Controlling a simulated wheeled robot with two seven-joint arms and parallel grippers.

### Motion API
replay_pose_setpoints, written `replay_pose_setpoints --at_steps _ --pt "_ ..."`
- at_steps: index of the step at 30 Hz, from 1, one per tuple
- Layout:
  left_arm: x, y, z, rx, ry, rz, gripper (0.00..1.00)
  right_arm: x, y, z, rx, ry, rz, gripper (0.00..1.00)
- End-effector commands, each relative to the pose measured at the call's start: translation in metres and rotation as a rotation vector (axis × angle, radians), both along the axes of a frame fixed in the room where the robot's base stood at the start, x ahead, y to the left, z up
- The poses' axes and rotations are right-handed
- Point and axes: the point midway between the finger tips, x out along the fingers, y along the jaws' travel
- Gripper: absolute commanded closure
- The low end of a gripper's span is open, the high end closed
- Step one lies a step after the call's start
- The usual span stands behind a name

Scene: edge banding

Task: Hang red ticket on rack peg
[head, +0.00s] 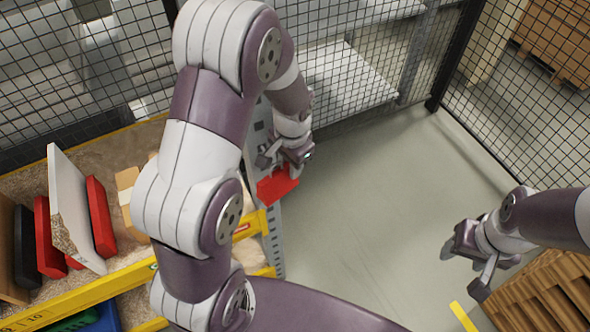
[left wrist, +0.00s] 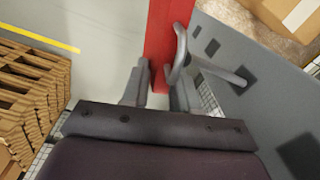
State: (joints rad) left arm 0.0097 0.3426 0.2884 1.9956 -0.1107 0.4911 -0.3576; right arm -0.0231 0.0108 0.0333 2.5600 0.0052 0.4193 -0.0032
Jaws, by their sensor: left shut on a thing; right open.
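The red ticket (head: 277,186) is a flat red piece beside the rack's grey upright in the head view. My left gripper (head: 284,158) is shut on it. In the left wrist view the ticket (left wrist: 166,38) stretches away from between the fingers of the left gripper (left wrist: 160,82). A grey rod-like peg (left wrist: 206,66) with a bent end stands out from the slotted grey upright (left wrist: 232,50) and overlaps the ticket's right edge. I cannot tell whether it passes through the ticket; no hole shows. My right gripper (head: 463,272) is open and empty over the floor at the right.
The rack shelf with yellow beams (head: 95,290) holds red bins (head: 100,217), a leaning white board (head: 72,205) and a cardboard box (head: 128,195). Wooden pallets (head: 545,295) stand at the lower right. Mesh fencing (head: 375,65) closes the back. The middle floor is clear.

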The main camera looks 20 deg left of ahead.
Motion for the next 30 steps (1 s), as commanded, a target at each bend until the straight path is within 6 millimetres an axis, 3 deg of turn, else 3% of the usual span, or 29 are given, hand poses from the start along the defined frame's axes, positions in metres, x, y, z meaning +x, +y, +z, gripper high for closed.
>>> replay_pose_setpoints --at_steps 15,30 --pt "0.024 0.028 -0.007 0.001 -0.004 0.000 1.00 0.000 0.000 -0.004 0.000 0.000 0.000 0.44" --pt "0.028 0.032 -0.012 0.002 -0.008 0.001 1.00 0.000 0.000 -0.004 0.000 0.000 0.000 0.44"
